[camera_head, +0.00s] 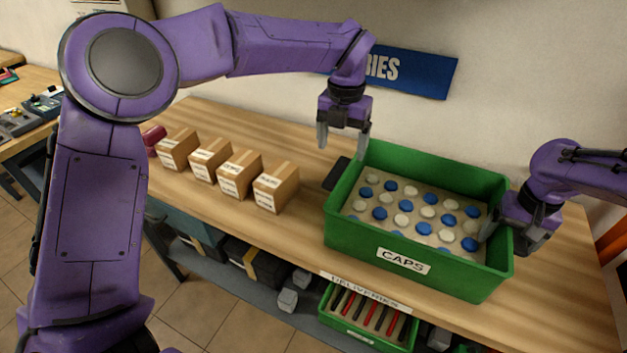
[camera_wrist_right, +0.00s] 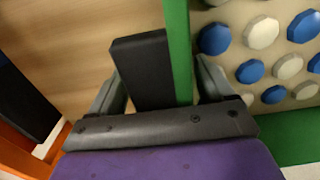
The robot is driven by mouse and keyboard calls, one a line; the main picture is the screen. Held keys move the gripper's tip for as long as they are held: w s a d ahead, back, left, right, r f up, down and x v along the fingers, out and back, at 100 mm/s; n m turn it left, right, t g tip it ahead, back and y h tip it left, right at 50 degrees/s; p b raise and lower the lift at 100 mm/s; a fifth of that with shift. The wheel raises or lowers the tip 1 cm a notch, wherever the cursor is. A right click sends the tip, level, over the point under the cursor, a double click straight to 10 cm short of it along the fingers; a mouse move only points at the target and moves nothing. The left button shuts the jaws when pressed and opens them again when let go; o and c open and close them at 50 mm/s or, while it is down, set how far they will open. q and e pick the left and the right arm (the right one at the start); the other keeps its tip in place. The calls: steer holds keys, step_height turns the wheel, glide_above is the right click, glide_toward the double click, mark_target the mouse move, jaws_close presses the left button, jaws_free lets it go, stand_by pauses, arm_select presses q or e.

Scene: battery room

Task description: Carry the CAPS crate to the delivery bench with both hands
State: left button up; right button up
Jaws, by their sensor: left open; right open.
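The green CAPS crate (camera_head: 345,238) stands on the wooden delivery bench (camera_head: 560,285), filled with blue and white caps. A black handle (camera_head: 338,173) sticks out from its left end. My left gripper (camera_head: 342,145) is open and empty, pointing down just above that end. My right gripper (camera_head: 507,238) is open at the crate's right end. In the right wrist view its fingers (camera_wrist_right: 160,85) stand on either side of the green wall (camera_wrist_right: 179,50) and a black handle (camera_wrist_right: 140,70). I cannot tell whether they touch.
Several small cardboard boxes (camera_head: 240,176) stand in a row left of the crate. A DELIVERIES label (camera_head: 365,292) marks the bench's front edge. Below, a shelf holds a green tray (camera_head: 350,330) of red and black items. A blue sign (camera_head: 425,76) hangs on the wall behind.

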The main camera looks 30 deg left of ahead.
steer(key=shift+w+r, duration=0.1)
steer(key=shift+r, duration=0.15)
arm_select(q)
step_height(320, 180, up, 2)
steer(key=shift+r, duration=0.1)
arm_select(e)
step_height(320, 180, up, 12)
steer(key=shift+f, duration=0.25)
steer(key=shift+f, duration=0.1)
